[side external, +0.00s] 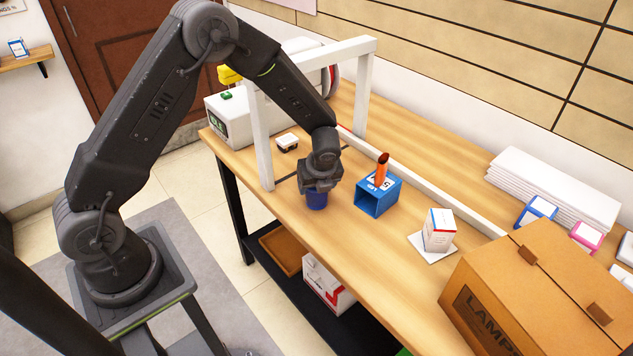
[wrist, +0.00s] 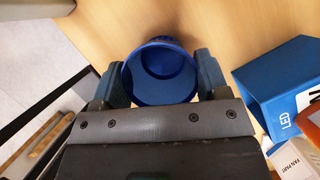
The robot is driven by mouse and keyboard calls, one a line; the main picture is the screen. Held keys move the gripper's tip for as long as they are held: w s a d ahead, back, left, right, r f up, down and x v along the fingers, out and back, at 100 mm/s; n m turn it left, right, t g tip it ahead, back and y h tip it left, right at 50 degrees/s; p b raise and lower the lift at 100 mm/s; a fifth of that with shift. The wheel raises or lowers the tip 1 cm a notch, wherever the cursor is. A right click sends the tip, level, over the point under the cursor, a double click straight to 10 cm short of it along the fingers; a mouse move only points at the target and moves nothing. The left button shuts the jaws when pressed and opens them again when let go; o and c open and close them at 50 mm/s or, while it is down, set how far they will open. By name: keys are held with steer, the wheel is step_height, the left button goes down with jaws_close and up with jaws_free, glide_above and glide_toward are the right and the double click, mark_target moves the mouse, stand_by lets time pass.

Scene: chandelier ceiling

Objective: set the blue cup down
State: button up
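The blue cup (side external: 317,200) is below my gripper (side external: 320,185) near the front edge of the wooden table (side external: 285,215). In the wrist view the cup (wrist: 160,72) is seen from above, with its round opening facing the camera and looking empty. My gripper (wrist: 160,75) has one finger on each side of the cup, both appearing to press against its wall. The cup looks upright and low over the table. I cannot tell whether its base touches the wood.
An open blue box (side external: 370,203) with an orange item (side external: 382,169) on it stands right of the cup. A white frame (side external: 262,150) rises behind my gripper. A small white box (side external: 439,230) and a cardboard carton (side external: 545,290) lie farther right.

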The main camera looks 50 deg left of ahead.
steer(key=o, duration=0.4)
steer(key=shift+o, duration=0.2)
steer(key=s+d+r+n+t, duration=0.1)
steer(key=s+d+r+n, duration=0.15)
steer(key=r, duration=0.75)
steer(key=s+d+r+n, duration=0.2)
steer(key=s+r+n, duration=0.15)
steer(key=r, duration=0.55)
steer(key=s+d+r+n+t+h, duration=0.1)
steer(key=s+r+n, duration=0.3)
steer(key=s+n, duration=0.4)
steer(key=s+d+r+n+t+h, duration=0.1)
steer(key=s+r+n+t+h, duration=0.1)
steer(key=s+n, duration=0.6)
step_height(320, 180, up, 2)
steer(key=s+h, duration=0.1)
steer(key=s, duration=0.1)
steer(key=shift+s+d, duration=0.2)
steer(key=shift+s, duration=0.15)
steer(key=shift+r, duration=0.1)
